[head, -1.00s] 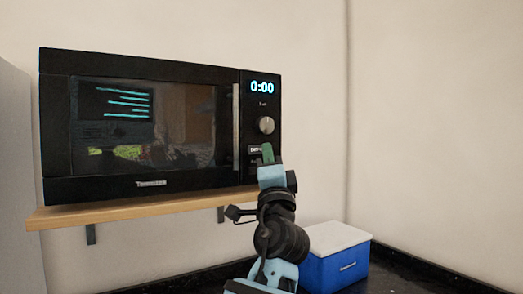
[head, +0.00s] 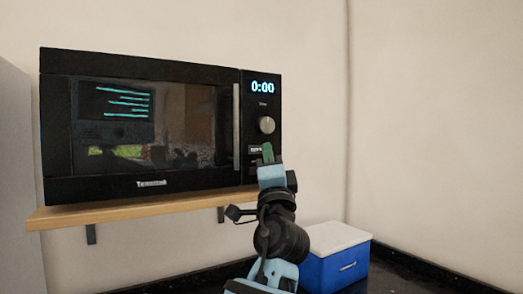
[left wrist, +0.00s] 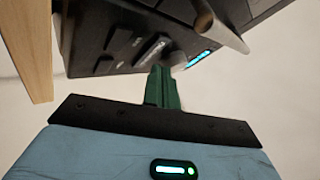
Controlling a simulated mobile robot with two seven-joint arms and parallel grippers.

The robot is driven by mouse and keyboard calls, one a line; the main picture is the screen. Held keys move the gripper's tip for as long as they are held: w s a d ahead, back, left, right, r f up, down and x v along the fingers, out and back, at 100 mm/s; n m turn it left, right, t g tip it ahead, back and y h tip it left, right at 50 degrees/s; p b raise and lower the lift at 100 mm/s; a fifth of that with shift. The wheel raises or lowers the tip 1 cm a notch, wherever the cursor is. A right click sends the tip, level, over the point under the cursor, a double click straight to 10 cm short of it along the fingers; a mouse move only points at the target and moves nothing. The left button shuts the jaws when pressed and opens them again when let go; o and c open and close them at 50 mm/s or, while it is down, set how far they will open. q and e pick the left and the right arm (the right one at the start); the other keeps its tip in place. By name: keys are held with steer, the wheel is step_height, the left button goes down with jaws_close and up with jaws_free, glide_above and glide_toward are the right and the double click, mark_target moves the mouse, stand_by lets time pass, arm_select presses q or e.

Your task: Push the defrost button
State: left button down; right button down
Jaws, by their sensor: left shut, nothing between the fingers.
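A black microwave (head: 150,125) stands on a wooden shelf, its door closed. Its control panel on the right has a lit 0:00 display (head: 262,87), a round knob (head: 267,125) and, below the knob, a small labelled button (head: 254,150), which seems to be the defrost button. My left gripper (head: 267,153) is shut and empty, its green fingertips up at the panel beside that label and covering part of it. In the left wrist view the shut fingertips (left wrist: 162,88) are close to the panel, near several dark buttons. I cannot tell whether they touch one.
The wooden shelf (head: 150,206) is below the microwave. A vertical door handle (head: 236,127) stands out left of the panel. A blue cooler with a white lid (head: 338,268) sits on the dark counter (head: 420,278), right of my left arm. The wall to the right is bare.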

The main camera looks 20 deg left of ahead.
arm_select(q)
steer(key=shift+w+a, duration=0.1)
stand_by(0.4)
steer(key=shift+w+a, duration=0.2)
steer(key=shift+a, duration=0.05)
steer(key=shift+w+a, duration=0.1)
steer(key=shift+a, duration=0.05)
stand_by(0.5)
steer(key=shift+s+d, duration=0.4)
steer(key=shift+d, duration=0.1)
stand_by(0.4)
steer(key=s+d, duration=0.3)
steer(key=d, duration=0.1)
steer(key=shift+s+d, duration=0.35)
steer(key=c, duration=2.2)
jaws_free()
